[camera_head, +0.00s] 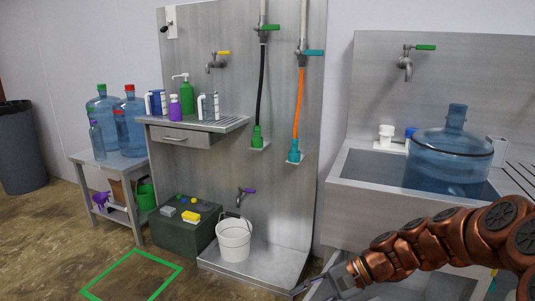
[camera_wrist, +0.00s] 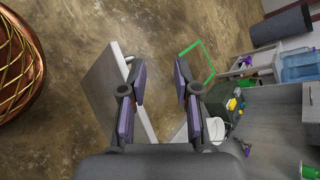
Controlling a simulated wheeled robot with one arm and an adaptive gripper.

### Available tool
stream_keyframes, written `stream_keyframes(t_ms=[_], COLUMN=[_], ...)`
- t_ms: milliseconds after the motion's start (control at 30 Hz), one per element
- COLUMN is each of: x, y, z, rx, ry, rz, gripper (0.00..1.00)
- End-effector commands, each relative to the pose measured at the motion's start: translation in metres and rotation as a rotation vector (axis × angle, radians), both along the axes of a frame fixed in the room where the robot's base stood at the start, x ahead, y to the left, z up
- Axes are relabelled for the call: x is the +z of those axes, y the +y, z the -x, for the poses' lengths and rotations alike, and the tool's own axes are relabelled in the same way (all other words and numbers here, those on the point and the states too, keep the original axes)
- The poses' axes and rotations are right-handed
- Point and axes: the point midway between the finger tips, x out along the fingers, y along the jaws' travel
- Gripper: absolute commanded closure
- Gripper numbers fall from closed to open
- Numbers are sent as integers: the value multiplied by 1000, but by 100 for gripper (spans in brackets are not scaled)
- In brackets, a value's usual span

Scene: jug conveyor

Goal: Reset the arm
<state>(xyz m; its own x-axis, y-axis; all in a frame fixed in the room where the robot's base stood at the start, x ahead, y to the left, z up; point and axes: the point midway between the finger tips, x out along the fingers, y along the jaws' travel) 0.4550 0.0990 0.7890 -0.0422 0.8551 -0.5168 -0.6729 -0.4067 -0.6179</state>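My gripper (camera_head: 318,287) is at the lower middle of the head view, low in front of the sink unit. My copper-coloured arm comes in from the right edge. In the wrist view my gripper (camera_wrist: 158,75) has its two dark fingers spread apart, with bare floor showing between the tips. It is open and holds nothing. A pale grey panel (camera_wrist: 104,82) with a small handle lies behind the left finger; I cannot tell if they touch.
A large blue jug (camera_head: 450,160) stands upright in the sink (camera_head: 350,168) on the right. Blue jugs (camera_head: 102,115) stand on a side table at left. A white bucket (camera_head: 234,240) is on a low metal ledge. A green floor outline (camera_head: 135,254) is empty.

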Motion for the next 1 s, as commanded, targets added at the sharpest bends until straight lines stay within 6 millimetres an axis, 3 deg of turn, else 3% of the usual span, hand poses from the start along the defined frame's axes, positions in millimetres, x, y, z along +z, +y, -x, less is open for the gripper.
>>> stream_keyframes(t_ms=[33, 267, 433, 667, 1000], x=[24, 70, 100, 136, 189], y=[7, 15, 9, -16, -72], z=[16, 79, 122, 175, 239], rx=[49, 245, 371, 518, 673], ry=[-24, -109, -164, -224, -270], rz=[36, 208, 341, 528, 795], gripper=[69, 69, 69, 69, 69])
